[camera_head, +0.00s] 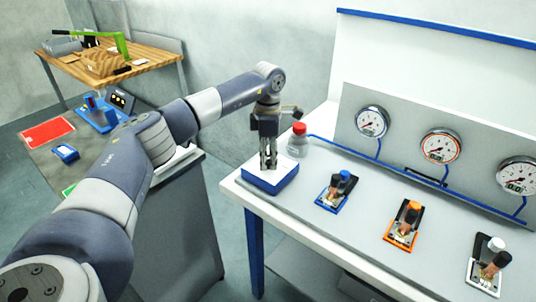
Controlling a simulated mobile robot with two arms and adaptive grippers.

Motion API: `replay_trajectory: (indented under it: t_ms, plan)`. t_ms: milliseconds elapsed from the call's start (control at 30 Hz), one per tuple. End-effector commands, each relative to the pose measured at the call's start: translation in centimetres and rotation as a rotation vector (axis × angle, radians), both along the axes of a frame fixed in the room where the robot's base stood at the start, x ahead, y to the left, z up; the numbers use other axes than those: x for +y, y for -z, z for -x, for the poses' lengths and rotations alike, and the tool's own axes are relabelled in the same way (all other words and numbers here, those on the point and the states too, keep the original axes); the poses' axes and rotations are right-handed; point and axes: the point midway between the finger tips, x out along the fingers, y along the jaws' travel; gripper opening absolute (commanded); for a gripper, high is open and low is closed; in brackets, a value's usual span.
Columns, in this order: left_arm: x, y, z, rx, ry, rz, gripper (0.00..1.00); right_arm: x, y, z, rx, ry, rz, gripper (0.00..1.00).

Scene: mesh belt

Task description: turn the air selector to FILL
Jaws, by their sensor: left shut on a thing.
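My left gripper (268,163) points straight down over a blue block with a white top (283,182) at the left end of the white table. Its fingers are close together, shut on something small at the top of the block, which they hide. No lettering such as FILL is readable, so I cannot tell which fitting is the air selector or how it is set. Three valve fittings stand in a row on the table: one with a blue knob (337,191), one with an orange knob (405,223) and one with a white knob (488,262). My right gripper is not in view.
A clear bottle with a red cap (299,141) stands close behind the gripper. Gauges (372,122), (442,146) and (517,175) sit on a grey back panel (400,120) with blue tubing. A wooden bench (150,53) stands at the far left.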

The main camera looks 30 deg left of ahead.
Motion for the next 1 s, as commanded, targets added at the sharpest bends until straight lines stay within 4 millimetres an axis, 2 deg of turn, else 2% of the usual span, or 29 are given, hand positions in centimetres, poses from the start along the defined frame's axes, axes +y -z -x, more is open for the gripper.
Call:
replay_trajectory:
  t_ms: [1000]
  plan:
    - [0.2,-0.1,-0.1,-0.002,-0.944,-0.001,0.1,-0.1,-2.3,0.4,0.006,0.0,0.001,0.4]
